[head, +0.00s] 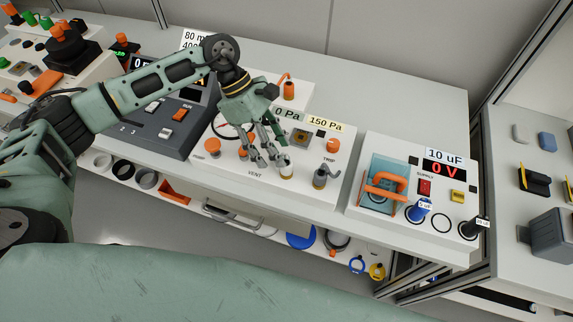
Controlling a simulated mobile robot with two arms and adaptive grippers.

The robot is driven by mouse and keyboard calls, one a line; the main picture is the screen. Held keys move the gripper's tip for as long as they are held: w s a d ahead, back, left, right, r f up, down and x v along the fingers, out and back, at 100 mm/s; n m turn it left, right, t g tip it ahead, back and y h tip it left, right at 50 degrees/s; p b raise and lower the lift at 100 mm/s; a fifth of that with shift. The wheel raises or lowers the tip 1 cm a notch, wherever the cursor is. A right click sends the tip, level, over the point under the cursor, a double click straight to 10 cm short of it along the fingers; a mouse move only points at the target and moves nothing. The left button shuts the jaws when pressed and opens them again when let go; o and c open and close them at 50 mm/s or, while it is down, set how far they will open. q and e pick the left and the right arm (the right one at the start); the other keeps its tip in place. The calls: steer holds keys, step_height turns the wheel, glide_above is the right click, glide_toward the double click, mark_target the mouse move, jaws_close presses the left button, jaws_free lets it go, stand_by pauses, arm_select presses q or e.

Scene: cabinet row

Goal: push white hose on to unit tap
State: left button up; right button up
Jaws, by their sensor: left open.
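The unit with the "0 Pa" and "150 Pa" labels (330,160) stands mid-bench. A grey metal tap-like fitting with a bent lever (320,180) is at its front right. A short pale cylinder on a brass-coloured base (286,171) stands by the VENT label. I cannot tell whether it is the white hose's end or another fitting; no white hose is clearly visible. My left gripper (268,157) is open, pointing down over the unit's front. Its fingertips are close to the pale cylinder; contact is unclear. My right gripper is not in view.
An orange knob (212,146) is at the unit's front left. A dark control box (165,125) stands left, and a "10 uF" unit (415,190) with an orange handle stands right. Rings hang below the front edge. Bare bench (400,105) lies behind.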

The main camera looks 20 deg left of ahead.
arm_select(q)
steer(key=shift+d+f, duration=0.15)
steer(key=p+x, duration=0.2)
steer(key=x, duration=0.1)
steer(key=shift+s+d+f, duration=0.2)
steer(key=shift+f, duration=0.05)
steer(key=shift+d+f, duration=0.2)
steer(key=shift+f, duration=0.25)
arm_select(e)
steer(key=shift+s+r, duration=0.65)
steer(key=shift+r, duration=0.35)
arm_select(q)
steer(key=shift+c, duration=0.4)
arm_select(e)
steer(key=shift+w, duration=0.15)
arm_select(q)
steer(key=c, duration=1.1)
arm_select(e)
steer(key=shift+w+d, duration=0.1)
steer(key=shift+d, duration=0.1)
